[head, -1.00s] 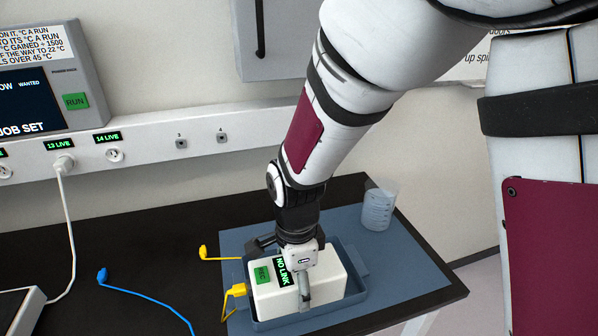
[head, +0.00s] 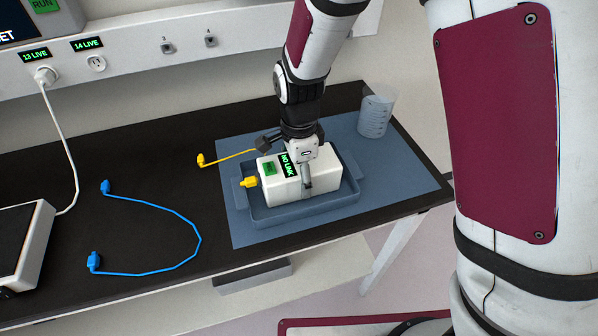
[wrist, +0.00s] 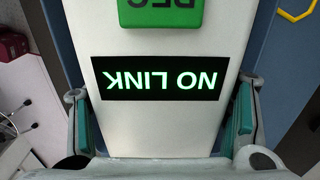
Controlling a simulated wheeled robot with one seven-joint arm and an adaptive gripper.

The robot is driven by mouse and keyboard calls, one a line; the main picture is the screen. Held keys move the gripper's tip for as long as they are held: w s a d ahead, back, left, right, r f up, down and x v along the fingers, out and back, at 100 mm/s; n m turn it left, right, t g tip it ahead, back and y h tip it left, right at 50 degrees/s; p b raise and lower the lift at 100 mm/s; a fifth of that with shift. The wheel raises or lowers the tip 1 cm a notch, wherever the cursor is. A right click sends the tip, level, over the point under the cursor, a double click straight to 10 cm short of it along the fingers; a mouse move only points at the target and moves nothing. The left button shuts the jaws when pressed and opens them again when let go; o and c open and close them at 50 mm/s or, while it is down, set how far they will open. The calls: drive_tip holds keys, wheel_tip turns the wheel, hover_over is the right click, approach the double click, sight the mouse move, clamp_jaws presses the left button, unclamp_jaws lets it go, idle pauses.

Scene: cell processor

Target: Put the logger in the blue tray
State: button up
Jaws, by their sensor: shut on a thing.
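The logger (head: 322,176) is a white box with a green button and a dark "NO LINK" display. In the head view it is inside the walls of the blue tray (head: 305,214). I cannot tell whether its underside touches the tray floor. My gripper (head: 296,166) comes down from above and is shut across the logger, one finger on its near side. In the wrist view the display and part of the button show on the logger (wrist: 160,45), between my gripper's pads (wrist: 160,125). A yellow plug (head: 249,182) sits at the logger's left end.
The tray stands on a blue mat (head: 395,185) on the black table. A clear beaker (head: 376,116) is at the mat's back right. A yellow cable end (head: 201,160) and a blue cable (head: 198,240) lie to the left. A white device (head: 35,245) is far left.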

drive_tip(key=shift+f, duration=0.15)
drive_tip(key=o, duration=1.7)
